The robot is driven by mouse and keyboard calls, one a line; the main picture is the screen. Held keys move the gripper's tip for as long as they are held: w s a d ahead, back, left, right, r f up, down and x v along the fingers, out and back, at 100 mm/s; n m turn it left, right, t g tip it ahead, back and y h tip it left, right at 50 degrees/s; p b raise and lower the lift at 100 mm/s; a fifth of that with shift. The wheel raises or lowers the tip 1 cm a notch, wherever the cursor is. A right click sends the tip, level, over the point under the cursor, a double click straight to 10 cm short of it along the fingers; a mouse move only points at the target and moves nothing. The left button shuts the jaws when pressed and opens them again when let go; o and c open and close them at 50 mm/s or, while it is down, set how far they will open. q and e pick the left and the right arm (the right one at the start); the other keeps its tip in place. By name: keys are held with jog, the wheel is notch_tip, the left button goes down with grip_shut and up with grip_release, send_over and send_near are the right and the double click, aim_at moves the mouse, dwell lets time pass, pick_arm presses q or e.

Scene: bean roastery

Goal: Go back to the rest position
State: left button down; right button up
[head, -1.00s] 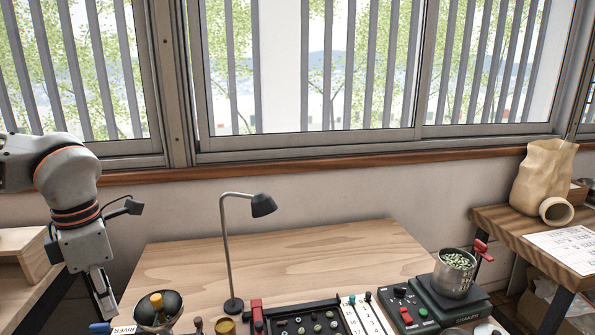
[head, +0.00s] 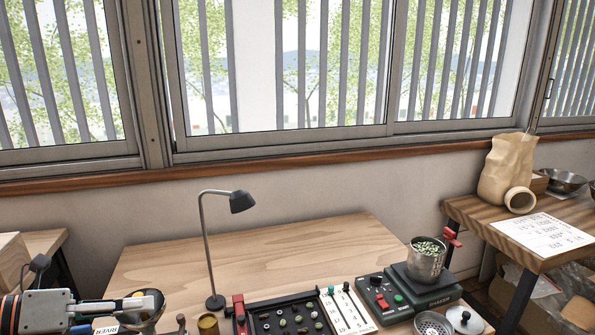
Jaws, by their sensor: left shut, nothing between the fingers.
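My left gripper (head: 150,303) reaches in from the lower left corner of the head view, lying nearly level and pointing right. It is shut and empty, its fingertips in front of or over a dark bowl (head: 152,321) at the table's front left; whether they touch cannot be told. My right gripper is out of view.
A desk lamp (head: 207,250) stands on the wooden table (head: 290,252). A black bean tray (head: 262,327), a shaker (head: 408,300) bearing a metal cup of green beans (head: 426,262), and a side table with a paper sack (head: 506,170) line the right. The table's back is clear.

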pick_arm(q)
jog(key=a+f+n+t+y, duration=0.4)
jog(key=a+n+y, duration=0.2)
jog(key=n, duration=0.4)
jog(key=a+f+n+t+y, duration=0.4)
jog(key=a+n+y, duration=0.3)
jog(key=n, duration=0.4)
jog(key=s+f+n+g+y, duration=0.1)
jog(key=s+f+n+g, duration=0.1)
jog(key=s+f, duration=0.1)
jog(key=s+d+f+n+g+y, duration=0.1)
jog(key=s+f+n+g, duration=0.1)
jog(key=s+f+n, duration=0.1)
jog(key=s+d+f+n+g+y, duration=0.1)
jog(key=s+f+n+g, duration=0.1)
jog(key=s+f, duration=0.3)
jog(key=shift+d+f+n+g, duration=0.25)
jog(key=shift+f+n+g, duration=0.15)
jog(key=shift+f, duration=0.6)
jog(key=s+d+f+n+t+h, duration=0.1)
jog(key=d+f+n+h, duration=0.3)
jog(key=d+f, duration=1.3)
jog(key=s+d+h, duration=0.1)
jog(key=d+h, duration=0.2)
jog(key=h, duration=0.1)
